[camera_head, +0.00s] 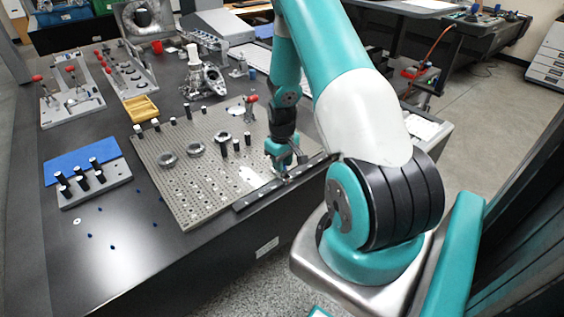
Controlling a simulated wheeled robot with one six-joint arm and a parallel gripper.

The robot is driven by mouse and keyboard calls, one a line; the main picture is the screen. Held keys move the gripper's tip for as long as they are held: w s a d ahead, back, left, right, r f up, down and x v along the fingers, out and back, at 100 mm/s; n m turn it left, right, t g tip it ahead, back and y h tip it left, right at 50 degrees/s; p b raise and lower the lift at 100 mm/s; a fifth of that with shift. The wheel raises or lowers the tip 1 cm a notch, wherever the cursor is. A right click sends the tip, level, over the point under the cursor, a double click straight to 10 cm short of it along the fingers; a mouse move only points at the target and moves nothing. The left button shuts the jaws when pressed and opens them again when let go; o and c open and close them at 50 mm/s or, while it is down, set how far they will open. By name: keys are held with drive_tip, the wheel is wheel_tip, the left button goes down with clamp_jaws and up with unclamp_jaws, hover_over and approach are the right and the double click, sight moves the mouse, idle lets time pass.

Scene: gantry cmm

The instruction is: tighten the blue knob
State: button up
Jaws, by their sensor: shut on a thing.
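My gripper (286,174) points down at the front right edge of the perforated plate (188,200), just over a black rail (262,195). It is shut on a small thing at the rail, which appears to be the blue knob. The fingers hide nearly all of it, so its shape and how far it is turned cannot be told. The rail lies along the plate's edge, with small metal parts beside the fingers.
A yellow tray (140,109), a metal casting (204,78) and a block with black knobs (95,188) lie farther left.

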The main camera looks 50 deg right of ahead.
drive_tip(key=shift+m, duration=2.8)
drive_tip(key=o, duration=0.9)
drive_tip(key=shift+o, duration=0.2)
wheel_tip(320, 180, up, 18)
drive_tip(key=shift+f+b, duration=0.25)
drive_tip(key=shift+b, duration=0.1)
